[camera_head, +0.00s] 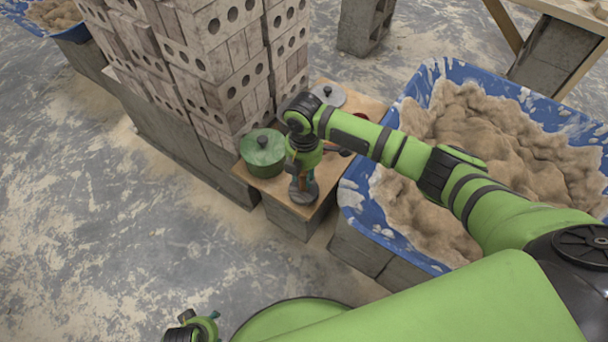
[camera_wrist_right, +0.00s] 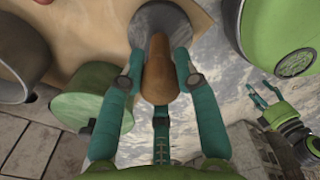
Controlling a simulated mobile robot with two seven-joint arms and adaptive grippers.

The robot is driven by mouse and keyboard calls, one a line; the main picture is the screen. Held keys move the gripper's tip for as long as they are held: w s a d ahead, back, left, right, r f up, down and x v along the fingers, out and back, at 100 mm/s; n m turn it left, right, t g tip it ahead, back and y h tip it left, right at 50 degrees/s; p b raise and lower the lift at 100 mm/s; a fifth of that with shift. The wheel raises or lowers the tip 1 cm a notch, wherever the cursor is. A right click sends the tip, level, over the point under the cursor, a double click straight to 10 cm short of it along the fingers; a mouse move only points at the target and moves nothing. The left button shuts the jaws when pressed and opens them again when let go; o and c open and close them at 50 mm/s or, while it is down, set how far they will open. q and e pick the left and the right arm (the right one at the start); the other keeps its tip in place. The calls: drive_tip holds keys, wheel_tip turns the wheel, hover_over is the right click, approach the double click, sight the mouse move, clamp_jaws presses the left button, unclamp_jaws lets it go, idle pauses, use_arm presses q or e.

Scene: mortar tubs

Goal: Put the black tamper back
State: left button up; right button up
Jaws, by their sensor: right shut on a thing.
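The tamper (camera_head: 303,190) has a dark grey round foot and a brown handle. My right gripper (camera_head: 303,172) is shut on the handle from above, near the front corner of a wooden board (camera_head: 270,188). In the right wrist view, the teal fingers of the right gripper (camera_wrist_right: 158,66) lie on both sides of the brown handle (camera_wrist_right: 159,84), with the round foot (camera_wrist_right: 162,22) beyond it. I cannot tell whether the foot touches the board. My left gripper (camera_wrist_right: 264,96) is empty, its fingers apart; it also shows at the bottom of the head view (camera_head: 200,322).
A green lidded pot (camera_head: 262,156) stands on the board close left of the tamper. A grey round lid (camera_head: 329,96) and a red item (camera_head: 360,116) are farther back. Stacked bricks (camera_head: 225,60) rise behind. A blue tub (camera_head: 352,203) of sand stands right.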

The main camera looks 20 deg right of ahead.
drive_tip(key=shift+f, duration=0.15)
drive_tip(key=shift+f, duration=0.15)
drive_tip(key=o, duration=1.1)
use_arm(q)
drive_tip(key=shift+r, duration=0.1)
use_arm(e)
drive_tip(key=shift+r, duration=0.45)
wheel_tip(320, 180, up, 12)
drive_tip(key=p, duration=0.3)
drive_tip(key=shift+f, duration=0.25)
use_arm(q)
drive_tip(key=shift+w+a+f+t, duration=0.25)
drive_tip(key=shift+w+f+t, duration=0.4)
drive_tip(key=shift+f, duration=0.35)
